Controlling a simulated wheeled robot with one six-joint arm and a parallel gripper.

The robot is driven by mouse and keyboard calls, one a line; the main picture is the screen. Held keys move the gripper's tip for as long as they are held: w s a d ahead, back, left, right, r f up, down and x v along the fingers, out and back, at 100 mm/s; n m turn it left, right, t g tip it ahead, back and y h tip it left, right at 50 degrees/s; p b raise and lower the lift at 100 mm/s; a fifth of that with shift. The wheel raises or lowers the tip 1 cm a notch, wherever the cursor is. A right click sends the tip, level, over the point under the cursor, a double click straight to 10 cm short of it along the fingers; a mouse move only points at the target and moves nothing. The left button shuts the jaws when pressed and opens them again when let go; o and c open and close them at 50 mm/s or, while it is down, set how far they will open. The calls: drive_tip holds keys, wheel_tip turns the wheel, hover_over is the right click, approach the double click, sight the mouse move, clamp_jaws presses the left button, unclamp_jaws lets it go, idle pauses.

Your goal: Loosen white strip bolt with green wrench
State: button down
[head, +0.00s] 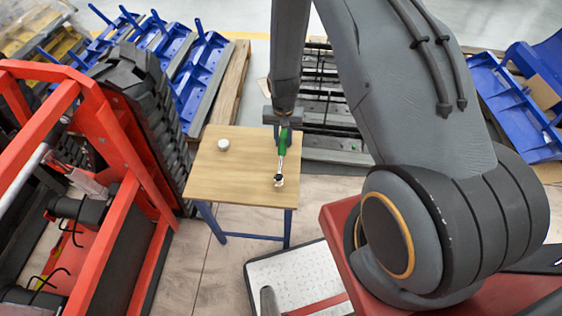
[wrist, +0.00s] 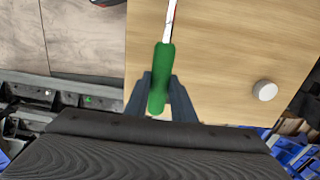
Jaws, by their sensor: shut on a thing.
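The green wrench (head: 284,140) has a green handle and a pale metal shaft. My gripper (head: 283,130) is above the wooden table (head: 228,172) and is shut on the green handle. In the wrist view the handle (wrist: 161,75) sits between the two dark blue fingers of my gripper (wrist: 160,84), and the shaft runs off the top edge. In the head view the shaft points toward the table's front edge and ends at a small dark and whitish part (head: 279,179), too small to make out. I cannot pick out the white strip bolt.
A small white round thing (head: 223,144) stands on the left of the table. A red-framed tracked carrier (head: 121,215) stands close on the left. Pallets with blue parts (head: 195,65) lie behind.

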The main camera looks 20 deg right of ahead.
drive_tip(key=shift+r+p, duration=1.35)
drive_tip(key=shift+r, duration=1.3)
wheel_tip(320, 180, up, 8)
drive_tip(key=p, duration=0.5)
drive_tip(key=s+p, duration=0.2)
drive_tip(key=s, duration=1.8)
